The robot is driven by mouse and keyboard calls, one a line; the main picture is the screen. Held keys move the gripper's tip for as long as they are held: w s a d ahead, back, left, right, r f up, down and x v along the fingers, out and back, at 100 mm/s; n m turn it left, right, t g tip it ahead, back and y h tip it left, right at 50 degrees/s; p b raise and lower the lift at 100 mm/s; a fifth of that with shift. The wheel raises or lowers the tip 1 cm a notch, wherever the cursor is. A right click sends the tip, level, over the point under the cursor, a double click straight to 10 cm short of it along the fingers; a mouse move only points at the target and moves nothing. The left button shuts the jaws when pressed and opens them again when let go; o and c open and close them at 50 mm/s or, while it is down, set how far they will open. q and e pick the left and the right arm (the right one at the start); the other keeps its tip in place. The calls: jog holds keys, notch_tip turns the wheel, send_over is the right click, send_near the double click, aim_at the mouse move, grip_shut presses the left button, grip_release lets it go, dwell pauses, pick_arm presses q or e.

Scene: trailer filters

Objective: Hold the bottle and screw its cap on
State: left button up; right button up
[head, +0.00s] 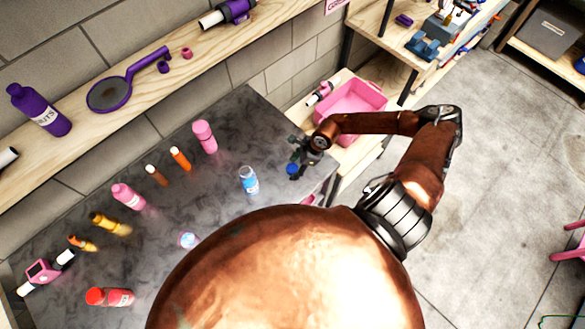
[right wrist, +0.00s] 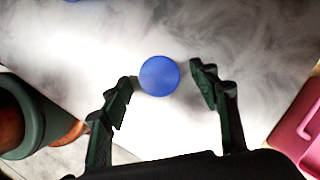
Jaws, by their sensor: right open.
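A clear bottle (head: 248,180) with a blue label stands upright on the dark grey table (head: 222,125). The round blue cap (head: 292,169) lies on the table to the right of the bottle, by the table's right side. My right gripper (head: 298,160) is above the cap, open and empty. In the right wrist view the cap (right wrist: 159,76) shows between the two spread fingertips (right wrist: 163,82), with a gap on each side. My left gripper is not in view.
Pink bottles (head: 205,137), a yellow bottle (head: 108,224) and red bottles (head: 110,297) stand or lie on the table's left part. A small clear bluish item (head: 189,240) is at the front. A pink bin (head: 352,107) is beyond the right gripper.

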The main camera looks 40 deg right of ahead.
jog(key=c, duration=0.8)
jog(key=shift+r, duration=0.1)
jog(key=shift+c, duration=0.2)
jog(key=shift+r, duration=0.55)
jog(key=s+a+r+b, duration=0.2)
jog(key=s+a+r, duration=0.2)
jog(key=s+r, duration=0.7)
jog(key=shift+s+r, duration=0.4)
jog(key=shift+s, duration=0.85)
